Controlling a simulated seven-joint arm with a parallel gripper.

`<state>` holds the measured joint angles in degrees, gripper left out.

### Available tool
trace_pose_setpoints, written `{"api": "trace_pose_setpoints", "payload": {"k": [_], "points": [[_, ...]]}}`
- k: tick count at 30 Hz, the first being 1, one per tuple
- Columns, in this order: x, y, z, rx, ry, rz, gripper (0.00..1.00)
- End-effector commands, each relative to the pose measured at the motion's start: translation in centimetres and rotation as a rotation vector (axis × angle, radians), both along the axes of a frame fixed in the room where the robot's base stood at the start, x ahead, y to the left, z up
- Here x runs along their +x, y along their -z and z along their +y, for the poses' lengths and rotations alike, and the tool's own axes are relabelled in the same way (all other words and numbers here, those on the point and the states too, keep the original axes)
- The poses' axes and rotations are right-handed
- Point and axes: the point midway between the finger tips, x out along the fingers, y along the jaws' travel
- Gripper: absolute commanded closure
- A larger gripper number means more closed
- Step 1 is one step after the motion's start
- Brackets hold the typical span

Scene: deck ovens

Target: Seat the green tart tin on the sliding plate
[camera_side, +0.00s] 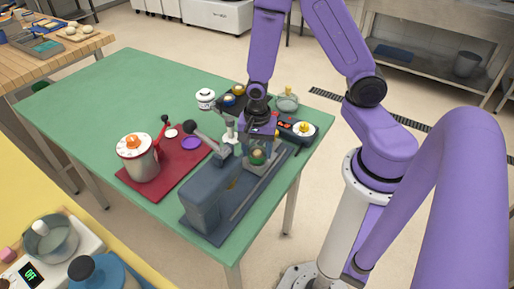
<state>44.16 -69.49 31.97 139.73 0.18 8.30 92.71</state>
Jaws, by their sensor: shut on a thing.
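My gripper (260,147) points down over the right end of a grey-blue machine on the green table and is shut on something. The green tart tin (257,157) shows as a small green round thing at my fingertips. The sliding plate (272,160) is the pale grey part of the machine just around and below the tin. I cannot tell whether the tin touches the plate, because it is small and partly hidden by the fingers.
The machine's tall body (212,200) with a dark lever knob stands just left of my gripper. The table's left part (100,105) is clear.

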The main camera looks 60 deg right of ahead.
Motion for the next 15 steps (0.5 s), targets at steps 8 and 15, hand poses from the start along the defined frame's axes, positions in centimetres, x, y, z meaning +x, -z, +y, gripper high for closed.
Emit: {"api": "trace_pose_setpoints", "payload": {"k": [8, 15], "points": [[0.02, 0.15, 0.0, 0.0, 0.0, 0.0, 0.72], [0.06, 0.56, 0.01, 0.0, 0.001, -0.001, 0.72]]}}
